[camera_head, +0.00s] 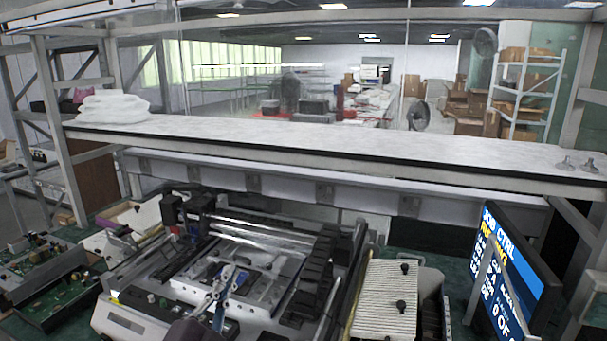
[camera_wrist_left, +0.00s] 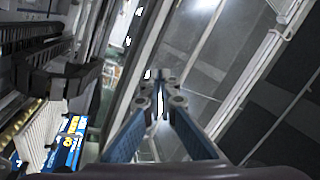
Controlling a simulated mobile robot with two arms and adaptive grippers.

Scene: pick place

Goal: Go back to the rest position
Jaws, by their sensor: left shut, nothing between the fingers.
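My left gripper (camera_head: 231,276) comes up from the bottom edge in the head view, over the near side of the printer-like machine (camera_head: 125,320). Its slim grey and blue fingers are close together with nothing held. In the left wrist view the fingertips of the left gripper (camera_wrist_left: 160,76) meet ahead of the blue linkages. Its height above the machine is hard to tell. My right gripper is not in either view.
A ribbed cream block (camera_head: 385,300) with black knobs stands right of the machine, beside a tilted monitor (camera_head: 515,275). Circuit boards (camera_head: 50,280) lie at the left. A long shelf (camera_head: 330,142) crosses behind, with white bags (camera_head: 112,107) on its left end.

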